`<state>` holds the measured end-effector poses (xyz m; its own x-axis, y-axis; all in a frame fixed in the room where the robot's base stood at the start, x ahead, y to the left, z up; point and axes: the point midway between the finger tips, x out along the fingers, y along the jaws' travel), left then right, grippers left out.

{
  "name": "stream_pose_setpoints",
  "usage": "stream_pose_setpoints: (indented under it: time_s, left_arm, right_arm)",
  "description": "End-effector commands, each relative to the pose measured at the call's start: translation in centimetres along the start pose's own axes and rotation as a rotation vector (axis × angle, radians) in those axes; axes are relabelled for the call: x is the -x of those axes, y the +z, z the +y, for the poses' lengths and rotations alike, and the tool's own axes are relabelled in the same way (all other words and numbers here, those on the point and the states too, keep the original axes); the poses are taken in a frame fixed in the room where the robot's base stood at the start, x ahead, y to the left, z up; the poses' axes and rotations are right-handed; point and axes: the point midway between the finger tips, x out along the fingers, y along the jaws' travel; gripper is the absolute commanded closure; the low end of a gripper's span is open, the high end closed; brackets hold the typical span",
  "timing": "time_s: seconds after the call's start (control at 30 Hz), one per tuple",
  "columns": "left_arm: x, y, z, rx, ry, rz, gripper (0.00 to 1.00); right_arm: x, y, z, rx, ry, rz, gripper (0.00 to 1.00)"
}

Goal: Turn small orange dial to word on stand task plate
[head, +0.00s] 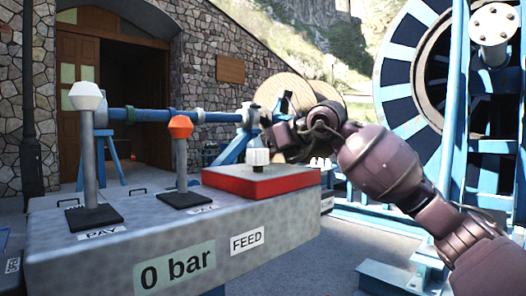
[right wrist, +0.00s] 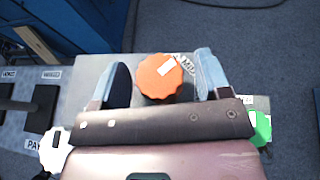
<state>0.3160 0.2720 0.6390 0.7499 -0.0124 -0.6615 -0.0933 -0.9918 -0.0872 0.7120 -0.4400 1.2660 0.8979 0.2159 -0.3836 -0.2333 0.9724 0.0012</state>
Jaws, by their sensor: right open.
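The small orange dial (right wrist: 158,78) has a scalloped rim and a white mark pointing up and right in the right wrist view. My right gripper (right wrist: 161,66) is open, with one finger on each side of the dial and a visible gap to each. A partly hidden label (right wrist: 187,65) sits beside the dial; its full word cannot be read. In the head view my right gripper (head: 284,138) is beyond the red block on the grey console (head: 120,262), and the orange dial is hidden there. My left gripper is not in view.
A white knob (head: 258,157) stands on the red block (head: 262,181). Two levers, one white-topped (head: 87,97) and one orange-topped (head: 180,127), rise at the left. A green knob (right wrist: 262,128) is right of my gripper. A large blue reel (head: 400,75) stands behind.

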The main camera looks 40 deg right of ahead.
Motion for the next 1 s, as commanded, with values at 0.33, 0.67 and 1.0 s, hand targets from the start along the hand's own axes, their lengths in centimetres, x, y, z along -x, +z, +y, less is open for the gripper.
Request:
stream_pose_setpoints:
  time_s: [0.33, 0.67, 1.0]
  left_arm:
    - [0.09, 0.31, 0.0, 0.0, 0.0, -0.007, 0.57]
    - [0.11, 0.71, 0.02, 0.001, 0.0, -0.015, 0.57]
    - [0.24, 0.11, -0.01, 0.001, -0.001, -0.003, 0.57]
  right_arm:
    - [-0.4, 0.07, 0.02, 0.001, 0.0, -0.001, 0.3]
    - [-0.4, 0.05, 0.02, 0.001, 0.0, -0.001, 0.71]
    - [-0.24, 0.18, -0.02, 0.012, 0.031, -0.002, 0.79]
